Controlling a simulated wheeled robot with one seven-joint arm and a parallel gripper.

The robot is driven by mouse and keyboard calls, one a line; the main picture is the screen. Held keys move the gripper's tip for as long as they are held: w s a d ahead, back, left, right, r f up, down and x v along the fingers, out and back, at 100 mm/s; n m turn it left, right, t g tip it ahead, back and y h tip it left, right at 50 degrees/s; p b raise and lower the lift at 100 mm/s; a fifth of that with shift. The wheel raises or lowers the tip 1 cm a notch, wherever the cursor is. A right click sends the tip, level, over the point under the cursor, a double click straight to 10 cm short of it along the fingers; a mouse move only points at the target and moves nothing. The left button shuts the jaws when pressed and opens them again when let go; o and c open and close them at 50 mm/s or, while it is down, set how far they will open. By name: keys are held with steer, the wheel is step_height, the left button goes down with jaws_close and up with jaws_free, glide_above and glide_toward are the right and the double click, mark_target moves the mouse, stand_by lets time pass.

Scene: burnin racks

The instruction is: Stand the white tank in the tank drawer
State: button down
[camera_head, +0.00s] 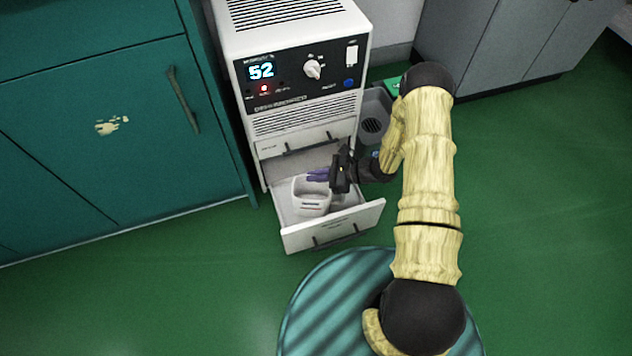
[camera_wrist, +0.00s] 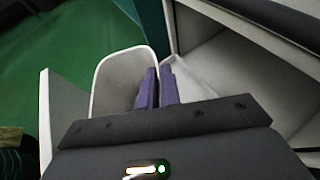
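The white tank (camera_head: 311,197) is an open-topped tub within the pulled-out tank drawer (camera_head: 346,222), at the low front of a white dehumidifier. In the wrist view the tank (camera_wrist: 112,82) shows its open top and rounded rim, beside the drawer's pale wall (camera_wrist: 45,115). My gripper (camera_head: 318,174) is at the tank's upper edge. In the wrist view its purple fingers (camera_wrist: 158,88) are close together on either side of the tank's right wall, shut on it. The tank's base is hidden, so I cannot tell whether it rests on the drawer floor.
The dehumidifier (camera_head: 300,75) reads 52 and has a lit red lamp. A teal cabinet (camera_head: 120,130) stands close on its left. A grey bin (camera_head: 374,113) stands to its right, partly behind my arm. Grey cabinets (camera_head: 490,45) line the back right. The green floor (camera_head: 545,200) is clear.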

mark_target(316, 194)
step_height(316, 194, down, 4)
steer(key=shift+r+b, duration=0.2)
steer(key=shift+b, duration=0.8)
steer(key=shift+r, duration=0.1)
steer(key=c, duration=1.6)
jaws_free()
